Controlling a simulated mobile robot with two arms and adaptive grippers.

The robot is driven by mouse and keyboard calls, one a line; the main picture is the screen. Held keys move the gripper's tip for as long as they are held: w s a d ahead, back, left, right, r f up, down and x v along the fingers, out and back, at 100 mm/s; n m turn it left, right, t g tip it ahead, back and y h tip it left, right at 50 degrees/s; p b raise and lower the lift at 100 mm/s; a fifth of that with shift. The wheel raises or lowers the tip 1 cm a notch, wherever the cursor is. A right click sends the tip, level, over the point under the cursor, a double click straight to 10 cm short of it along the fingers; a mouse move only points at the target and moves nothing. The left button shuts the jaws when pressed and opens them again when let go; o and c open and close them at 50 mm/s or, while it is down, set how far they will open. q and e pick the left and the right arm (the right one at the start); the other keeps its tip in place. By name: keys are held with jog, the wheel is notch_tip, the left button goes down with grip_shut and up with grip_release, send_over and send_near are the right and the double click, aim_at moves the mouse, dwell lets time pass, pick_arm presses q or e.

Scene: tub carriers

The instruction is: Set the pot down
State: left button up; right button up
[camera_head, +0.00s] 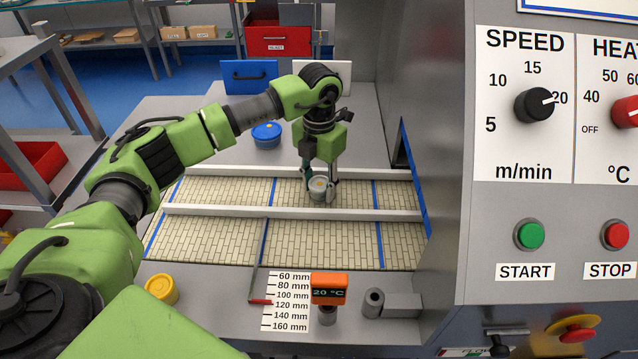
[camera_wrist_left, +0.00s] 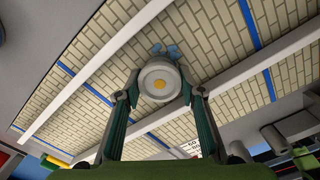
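A small light-grey pot (camera_head: 319,185) with a yellow-orange spot on top is at the far lane of the tiled belt (camera_head: 225,192). My left gripper (camera_head: 320,188) points down from above, with one finger on each side of the pot. In the left wrist view the pot (camera_wrist_left: 160,84) sits between the two fingertips, which appear to touch its sides. Light-blue shapes (camera_wrist_left: 166,50) show just beyond the pot there. I cannot tell whether the pot's underside touches the belt. My right gripper is not in view.
White rails (camera_head: 290,212) border the lanes, and blue strips (camera_head: 380,244) cross the belt. A blue-lidded tub (camera_head: 267,134) stands behind the belt. A control panel (camera_head: 560,200) rises at right.

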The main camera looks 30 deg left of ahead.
aim_at(319, 183)
pick_arm(q)
jog(key=o, duration=0.3)
jog(key=shift+o, duration=0.2)
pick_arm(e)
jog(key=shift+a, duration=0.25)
pick_arm(q)
jog(key=shift+r, duration=0.1)
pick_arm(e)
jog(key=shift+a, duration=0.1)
pick_arm(q)
notch_tip(319, 183, up, 12)
jog(key=b, duration=0.3)
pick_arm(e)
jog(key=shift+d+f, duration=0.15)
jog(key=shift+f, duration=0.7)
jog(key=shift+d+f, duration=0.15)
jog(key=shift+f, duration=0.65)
pick_arm(q)
jog(key=shift+r, duration=0.1)
